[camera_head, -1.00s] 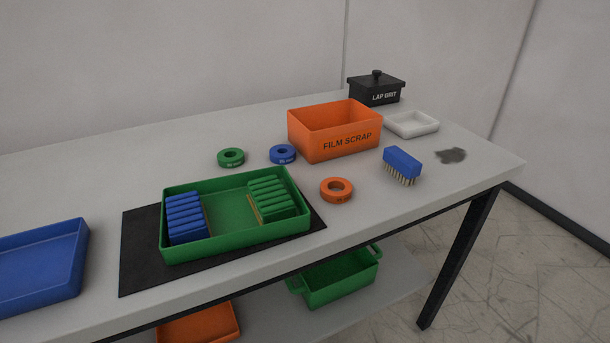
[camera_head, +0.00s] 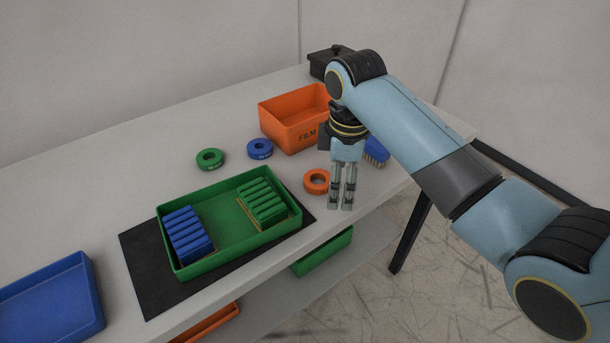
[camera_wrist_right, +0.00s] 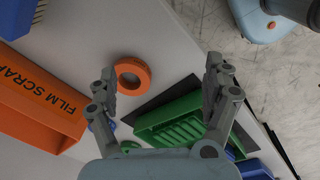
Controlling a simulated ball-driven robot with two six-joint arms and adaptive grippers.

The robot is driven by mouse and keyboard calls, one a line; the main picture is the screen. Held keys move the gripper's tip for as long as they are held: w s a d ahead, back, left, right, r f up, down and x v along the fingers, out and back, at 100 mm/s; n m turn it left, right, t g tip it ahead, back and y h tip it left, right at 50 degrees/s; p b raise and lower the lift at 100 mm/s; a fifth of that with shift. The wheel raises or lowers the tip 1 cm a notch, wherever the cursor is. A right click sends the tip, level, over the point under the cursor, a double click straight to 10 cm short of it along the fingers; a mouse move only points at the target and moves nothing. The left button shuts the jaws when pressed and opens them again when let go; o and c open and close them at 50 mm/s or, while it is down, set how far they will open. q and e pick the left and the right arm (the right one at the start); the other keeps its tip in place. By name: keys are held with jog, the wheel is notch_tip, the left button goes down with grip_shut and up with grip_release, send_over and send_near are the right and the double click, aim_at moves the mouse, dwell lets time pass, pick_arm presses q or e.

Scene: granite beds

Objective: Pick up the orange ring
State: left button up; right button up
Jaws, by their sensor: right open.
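The orange ring (camera_head: 316,181) lies flat on the grey table, right of the green tray and in front of the orange FILM SCRAP box. My right gripper (camera_head: 341,207) points down just right of the ring, and its arm comes in from the right. In the right wrist view the ring (camera_wrist_right: 132,76) lies between the spread fingers (camera_wrist_right: 163,82), nearer the left one, with nothing gripped. The gripper is open and apart from the ring. My left gripper is in neither view.
The green tray (camera_head: 183,272) with blue and green blocks sits on a black mat (camera_head: 143,284). Green (camera_head: 210,159) and blue (camera_head: 260,148) rings lie behind it. The orange box (camera_head: 280,122) and blue brush (camera_head: 376,150) stand near my right arm. A blue tray (camera_head: 60,317) is at left.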

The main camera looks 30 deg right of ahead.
aim_at(318, 176)
jog(key=w+r+n+g, duration=0.1)
jog(key=w+r+n, duration=0.3)
jog(key=w+r, duration=0.25)
jog(key=f, duration=1.1)
jog(key=shift+w+a+f+p, duration=0.2)
jog(key=shift+w+p, duration=0.05)
jog(key=shift+p, duration=0.15)
jog(key=c, duration=1.3)
